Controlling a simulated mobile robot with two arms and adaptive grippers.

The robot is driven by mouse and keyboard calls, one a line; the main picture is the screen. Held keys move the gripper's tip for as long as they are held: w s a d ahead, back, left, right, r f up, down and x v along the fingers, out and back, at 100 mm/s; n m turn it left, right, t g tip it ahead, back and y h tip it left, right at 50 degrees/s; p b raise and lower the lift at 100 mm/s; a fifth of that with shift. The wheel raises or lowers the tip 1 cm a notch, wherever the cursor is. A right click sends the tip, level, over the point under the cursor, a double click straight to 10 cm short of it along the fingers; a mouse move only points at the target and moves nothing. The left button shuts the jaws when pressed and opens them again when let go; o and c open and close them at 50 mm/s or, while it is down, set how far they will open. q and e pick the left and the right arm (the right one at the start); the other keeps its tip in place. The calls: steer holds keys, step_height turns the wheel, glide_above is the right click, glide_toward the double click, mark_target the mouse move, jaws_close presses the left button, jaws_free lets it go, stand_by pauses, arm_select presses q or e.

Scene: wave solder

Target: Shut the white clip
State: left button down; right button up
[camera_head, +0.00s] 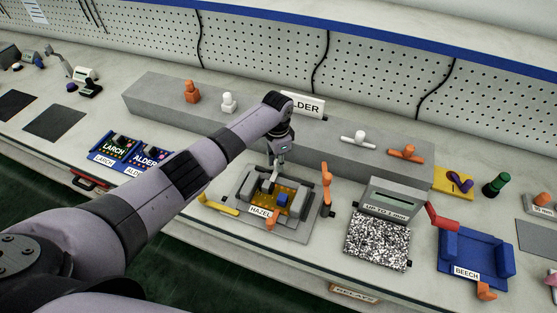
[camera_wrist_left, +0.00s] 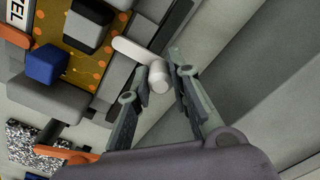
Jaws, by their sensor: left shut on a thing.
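The white clip (camera_head: 268,184) is on the grey HAZEL fixture (camera_head: 295,234), by the orange board (camera_head: 287,209). In the left wrist view, the white clip (camera_wrist_left: 138,58) is a bar with a round knob at its end, reaching out from beside the orange board (camera_wrist_left: 75,68). My left gripper (camera_head: 277,166) is low over the back of the fixture. In the left wrist view my left gripper (camera_wrist_left: 164,62) has its fingers on either side of the knob and is shut on it. My right gripper is not in view.
An orange clip (camera_head: 326,182) stands at the fixture's right, and a yellow handle (camera_head: 219,206) lies at its left. A long grey ledge (camera_head: 300,140) runs behind. A grey device with a speckled pad (camera_head: 377,240) and a blue BEECH tray (camera_head: 478,252) stand to the right.

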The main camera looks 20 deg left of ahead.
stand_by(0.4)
arm_select(q)
steer(key=c, duration=1.5)
jaws_free()
steer(key=shift+o, duration=0.2)
steer(key=shift+r, duration=0.1)
step_height(320, 180, up, 12)
